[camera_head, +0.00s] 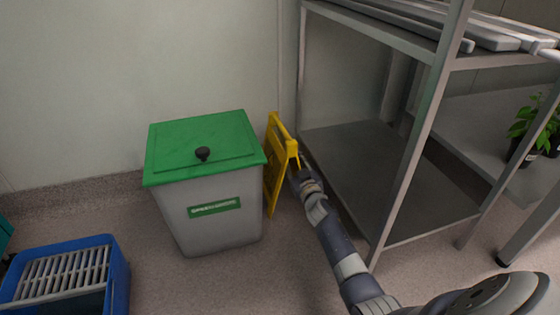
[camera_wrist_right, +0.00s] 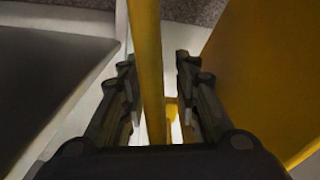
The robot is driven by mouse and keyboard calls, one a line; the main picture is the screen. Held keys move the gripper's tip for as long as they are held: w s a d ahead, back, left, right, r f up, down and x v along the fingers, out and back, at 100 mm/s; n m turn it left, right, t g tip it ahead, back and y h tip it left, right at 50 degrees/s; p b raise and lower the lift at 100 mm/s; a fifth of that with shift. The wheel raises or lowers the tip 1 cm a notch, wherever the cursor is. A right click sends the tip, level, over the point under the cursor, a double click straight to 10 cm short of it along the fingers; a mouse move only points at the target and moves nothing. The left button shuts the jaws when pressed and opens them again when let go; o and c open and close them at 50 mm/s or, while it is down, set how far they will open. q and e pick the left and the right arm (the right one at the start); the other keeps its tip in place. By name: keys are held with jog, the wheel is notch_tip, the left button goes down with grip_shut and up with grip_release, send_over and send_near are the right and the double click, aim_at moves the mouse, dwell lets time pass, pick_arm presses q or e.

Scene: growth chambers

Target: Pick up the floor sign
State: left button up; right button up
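The yellow floor sign (camera_head: 285,143) stands folded and upright on the floor, between the green-lidded bin and the metal shelf. My right gripper (camera_head: 297,165) is at the sign's upper right edge in the head view. In the right wrist view, the open right gripper (camera_wrist_right: 156,66) has a narrow yellow part of the sign (camera_wrist_right: 147,50) between its fingers. A gap shows beside the right finger. A wide yellow panel of the sign (camera_wrist_right: 265,70) lies to the right of the fingers. My left gripper is not in view.
A grey bin with a green lid (camera_head: 225,135) stands close left of the sign. A metal shelf (camera_head: 385,165) is close on the right, with a potted plant (camera_head: 525,135) beyond it. A blue crate (camera_head: 118,275) sits at lower left. The wall is behind.

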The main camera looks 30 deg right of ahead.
jog(key=shift+s, duration=0.1)
grip_shut()
jog(key=shift+r, duration=0.2)
